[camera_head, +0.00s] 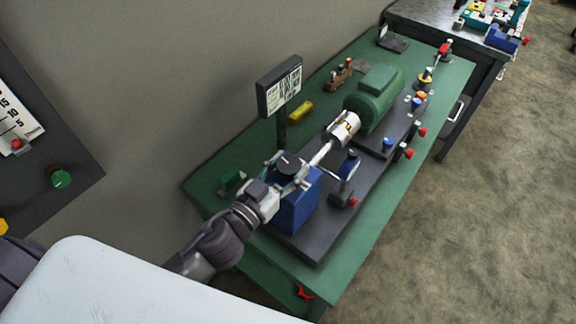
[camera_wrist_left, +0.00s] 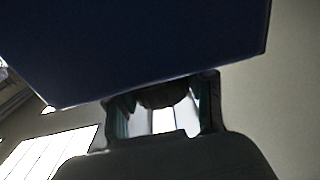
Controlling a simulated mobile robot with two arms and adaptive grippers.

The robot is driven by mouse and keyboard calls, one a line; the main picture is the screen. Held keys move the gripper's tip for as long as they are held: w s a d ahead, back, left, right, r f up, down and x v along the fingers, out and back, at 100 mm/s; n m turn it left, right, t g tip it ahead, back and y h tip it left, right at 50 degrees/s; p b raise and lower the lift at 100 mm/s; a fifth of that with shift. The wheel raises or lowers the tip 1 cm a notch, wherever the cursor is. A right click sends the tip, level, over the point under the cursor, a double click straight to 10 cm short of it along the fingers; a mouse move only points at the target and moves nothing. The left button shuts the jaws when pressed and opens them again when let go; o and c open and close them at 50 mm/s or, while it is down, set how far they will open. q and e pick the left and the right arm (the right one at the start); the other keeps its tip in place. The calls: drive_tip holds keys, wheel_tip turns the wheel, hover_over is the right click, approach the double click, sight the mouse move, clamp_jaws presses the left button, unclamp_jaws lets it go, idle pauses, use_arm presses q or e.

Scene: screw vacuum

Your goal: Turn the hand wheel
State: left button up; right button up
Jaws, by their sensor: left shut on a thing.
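The hand wheel (camera_head: 289,162) looks like a dark round disc beside the top of a blue box-shaped housing (camera_head: 297,208) on the bench. My left gripper (camera_head: 287,172) comes in from the lower left and is shut on the wheel, with its fingers at the wheel's sides. In the left wrist view a dark rounded part, seemingly the wheel (camera_wrist_left: 163,95), sits between the two fingertips of the left gripper (camera_wrist_left: 163,108). The blue housing fills the top of that view. The gripper hides part of the wheel and housing. My right gripper is not in view.
A green bench (camera_head: 350,262) carries the machine on a dark base plate. A sign on a post (camera_head: 280,86) stands just behind the wheel. A silver shaft coupling (camera_head: 343,127) and green motor (camera_head: 374,104) lie beyond. A wall panel (camera_head: 45,160) is at left. Floor at right is clear.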

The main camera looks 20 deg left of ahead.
use_arm(q)
drive_tip(key=n+y+b, duration=0.1)
drive_tip(key=n+y, duration=0.1)
drive_tip(key=y, duration=0.1)
drive_tip(key=shift+t+b, duration=0.3)
drive_tip(key=shift+n+y, duration=0.3)
drive_tip(key=shift+y, duration=0.2)
drive_tip(key=shift+r, duration=0.1)
drive_tip(key=o, duration=1.2)
drive_tip(key=shift+c, duration=0.2)
drive_tip(key=shift+s, duration=0.3)
drive_tip(key=s+a, duration=0.1)
drive_tip(key=s, duration=1)
drive_tip(key=shift+s, duration=0.2)
